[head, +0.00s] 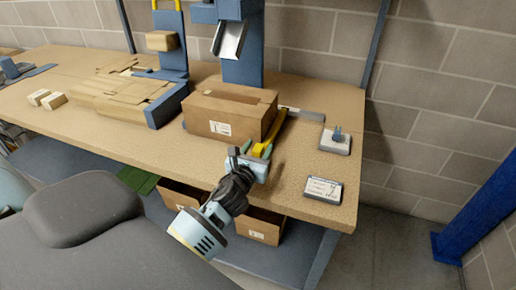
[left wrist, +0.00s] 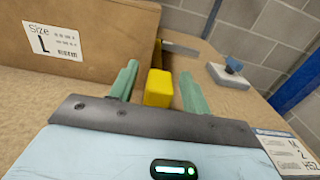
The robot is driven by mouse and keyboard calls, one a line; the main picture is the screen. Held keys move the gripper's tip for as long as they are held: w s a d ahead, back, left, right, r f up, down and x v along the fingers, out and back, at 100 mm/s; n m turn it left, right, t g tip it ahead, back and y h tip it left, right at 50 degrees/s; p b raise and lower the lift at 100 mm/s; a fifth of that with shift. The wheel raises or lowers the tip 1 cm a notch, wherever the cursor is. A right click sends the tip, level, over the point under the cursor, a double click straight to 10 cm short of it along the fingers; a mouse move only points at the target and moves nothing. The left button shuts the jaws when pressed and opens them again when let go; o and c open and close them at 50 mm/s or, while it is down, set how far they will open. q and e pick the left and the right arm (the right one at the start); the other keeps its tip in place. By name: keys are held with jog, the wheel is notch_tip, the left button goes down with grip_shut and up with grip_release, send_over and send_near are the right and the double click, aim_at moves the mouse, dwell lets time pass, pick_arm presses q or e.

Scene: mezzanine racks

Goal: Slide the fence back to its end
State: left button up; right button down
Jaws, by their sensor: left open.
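The yellow fence (head: 277,126) is a narrow bar on the bench top, along the right side of an open cardboard box (head: 221,115). In the left wrist view its near end shows as a yellow block (left wrist: 158,88). My left gripper (head: 256,148) is at the front edge of the bench, at the near end of the yellow bar. Its two green fingers (left wrist: 158,70) are open, one on each side of the yellow block, with visible gaps. The box, with a size L label, stands left of the fingers. My right gripper is not in view.
A grey metal strip (head: 305,114) lies behind the fence. A small device with a blue knob (head: 335,141) and a labelled block (head: 323,190) sit to the right. Flat cardboard (head: 120,95) lies left. Bare bench top lies between the fence and the device.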

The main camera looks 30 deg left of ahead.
pick_arm(q)
jog(key=shift+w, duration=0.15)
jog(key=shift+c, duration=0.3)
grip_shut()
